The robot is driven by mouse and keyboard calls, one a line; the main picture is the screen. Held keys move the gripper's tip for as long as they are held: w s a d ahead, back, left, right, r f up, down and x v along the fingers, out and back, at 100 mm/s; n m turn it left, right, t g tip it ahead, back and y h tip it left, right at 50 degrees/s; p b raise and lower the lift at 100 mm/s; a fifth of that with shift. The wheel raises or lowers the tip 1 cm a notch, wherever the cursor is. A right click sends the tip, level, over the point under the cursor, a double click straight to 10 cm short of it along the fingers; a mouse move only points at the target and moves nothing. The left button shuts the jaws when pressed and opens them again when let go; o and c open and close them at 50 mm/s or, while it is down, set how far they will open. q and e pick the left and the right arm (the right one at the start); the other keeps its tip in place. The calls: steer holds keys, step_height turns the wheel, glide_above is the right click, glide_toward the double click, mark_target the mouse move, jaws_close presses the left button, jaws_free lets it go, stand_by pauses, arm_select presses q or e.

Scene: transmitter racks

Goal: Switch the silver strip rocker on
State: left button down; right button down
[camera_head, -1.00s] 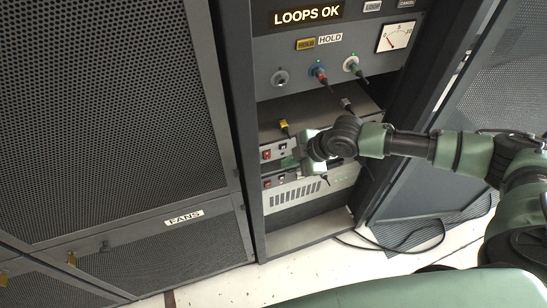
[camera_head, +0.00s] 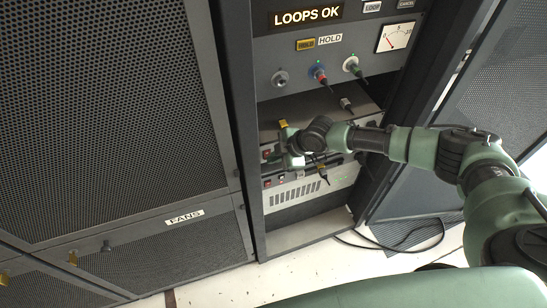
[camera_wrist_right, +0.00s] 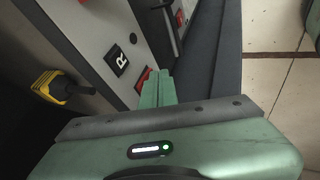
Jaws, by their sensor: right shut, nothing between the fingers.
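My right gripper (camera_head: 285,161) is shut and empty, reaching into the open rack at the front of the strips. In the right wrist view its green fingertips (camera_wrist_right: 158,88) are together, right beside a red rocker (camera_wrist_right: 143,79) on a pale silver-grey strip face (camera_wrist_right: 92,25). I cannot tell if they touch it, or which way the rocker is tipped. Another red rocker (camera_wrist_right: 180,18) shows on a second strip farther off. In the head view the gripper partly hides the upper strip. My left gripper is out of view.
A yellow plug (camera_wrist_right: 53,85) with a cable sticks out near the strip. Above are a panel with knobs and cables (camera_head: 320,72) and a shelf. Rack posts (camera_head: 241,150) flank the opening. A loose black cable (camera_head: 405,245) lies on the floor at right.

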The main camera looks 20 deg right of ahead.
steer(key=shift+w, duration=0.2)
steer(key=shift+r+p, duration=0.4)
steer(key=shift+r, duration=0.4)
steer(key=shift+s, duration=0.1)
